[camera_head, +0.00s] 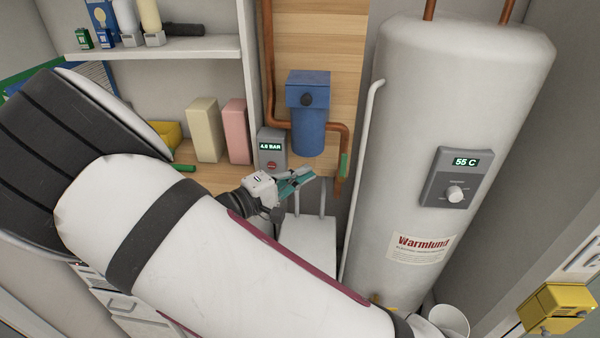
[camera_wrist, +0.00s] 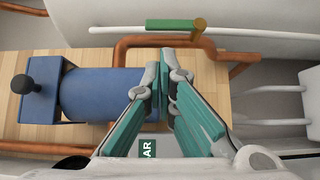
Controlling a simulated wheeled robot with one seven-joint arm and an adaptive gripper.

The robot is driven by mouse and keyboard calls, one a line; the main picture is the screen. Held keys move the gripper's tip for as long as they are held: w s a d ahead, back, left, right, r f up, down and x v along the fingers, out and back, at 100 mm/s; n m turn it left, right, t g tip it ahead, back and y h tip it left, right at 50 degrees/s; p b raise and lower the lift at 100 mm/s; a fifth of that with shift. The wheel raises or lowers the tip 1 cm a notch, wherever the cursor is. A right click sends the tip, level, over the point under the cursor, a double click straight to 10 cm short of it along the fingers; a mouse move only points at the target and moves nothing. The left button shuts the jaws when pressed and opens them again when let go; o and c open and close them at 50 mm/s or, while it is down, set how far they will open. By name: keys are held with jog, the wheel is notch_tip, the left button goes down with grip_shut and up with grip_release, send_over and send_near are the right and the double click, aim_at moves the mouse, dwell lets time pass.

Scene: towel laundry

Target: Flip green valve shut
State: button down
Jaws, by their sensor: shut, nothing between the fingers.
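The green valve handle (camera_head: 344,166) shows beside the copper pipe, left of the white pipe along the tank. In the wrist view the green handle (camera_wrist: 170,25) lies in line with the white pipe, with a brass stem (camera_wrist: 200,28) at its right end. My gripper (camera_head: 308,175) is shut and empty, its teal fingers to the left of the handle and apart from it. In the wrist view my gripper (camera_wrist: 166,72) has its fingertips below the handle, over the copper pipe. The fingers hide part of that pipe.
A blue filter housing (camera_head: 308,115) hangs on the wooden board, with a copper pipe (camera_head: 343,130) bending beside it. A grey pressure gauge box (camera_head: 271,150) reads 4.8 BAR. The large water heater tank (camera_head: 450,120) stands close on the right. A yellow box (camera_head: 555,310) is at lower right.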

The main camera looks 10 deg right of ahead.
aim_at(343, 168)
jog(key=x, duration=0.7)
